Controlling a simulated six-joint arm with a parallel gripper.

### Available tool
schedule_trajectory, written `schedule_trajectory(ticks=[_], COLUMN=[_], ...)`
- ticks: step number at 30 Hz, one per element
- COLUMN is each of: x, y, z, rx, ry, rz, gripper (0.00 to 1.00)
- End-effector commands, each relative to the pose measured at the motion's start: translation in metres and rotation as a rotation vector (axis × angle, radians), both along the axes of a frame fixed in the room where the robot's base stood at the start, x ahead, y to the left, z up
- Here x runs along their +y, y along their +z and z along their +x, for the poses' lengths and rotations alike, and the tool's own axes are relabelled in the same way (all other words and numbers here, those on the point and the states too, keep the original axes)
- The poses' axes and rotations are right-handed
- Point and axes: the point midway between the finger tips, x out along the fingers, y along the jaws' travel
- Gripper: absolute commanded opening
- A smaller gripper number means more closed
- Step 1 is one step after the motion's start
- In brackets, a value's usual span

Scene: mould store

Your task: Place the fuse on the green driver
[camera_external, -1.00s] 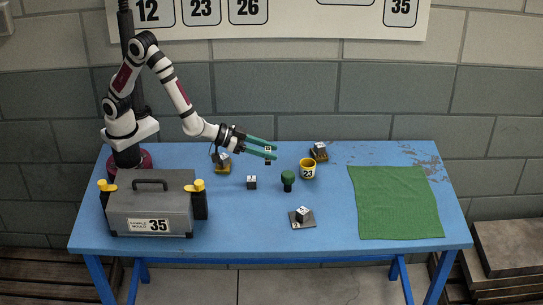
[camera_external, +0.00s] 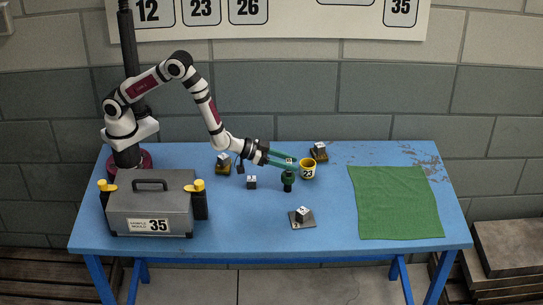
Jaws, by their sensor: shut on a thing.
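My gripper (camera_external: 291,162) has teal fingers and is shut on a small dark block with a pale marked face, which I take to be the fuse (camera_external: 289,161). The fingers hide part of it. The green driver (camera_external: 288,181) stands upright on the blue table, dark green with a rounded top. In the picture the held fuse is just above the driver's top, and the lower finger comes close to it. I cannot tell whether they touch.
A yellow cup marked 23 (camera_external: 308,169) stands close right of the driver. A loose dark cube (camera_external: 251,183) lies left. Other cubes sit on small bases behind and on a grey plate (camera_external: 309,224) in front. A green cloth (camera_external: 400,203) lies right, a grey toolbox (camera_external: 150,205) left.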

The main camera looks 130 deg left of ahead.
Motion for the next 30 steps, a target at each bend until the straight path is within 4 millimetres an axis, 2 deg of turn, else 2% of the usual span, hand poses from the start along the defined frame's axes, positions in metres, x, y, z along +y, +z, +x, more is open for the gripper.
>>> schedule_trajectory(ticks=[4,5,9,19,23,30], x=[0.0,0.0,0.0,0.0,-0.016,-0.057], y=[-0.004,-0.004,-0.003,0.002,0.01,0.034], z=[0.0,0.0,0.0,0.0,-0.016,-0.056], rx=[0.001,0.001,0.001,-0.001,0.001,0.001], ry=[0.0,0.0,0.0,0.0,0.0,0.0], rz=[-0.001,-0.001,-0.001,0.001,0.0,0.001], gripper=[0.0,0.5,0.74,0.74,0.74,0.74])
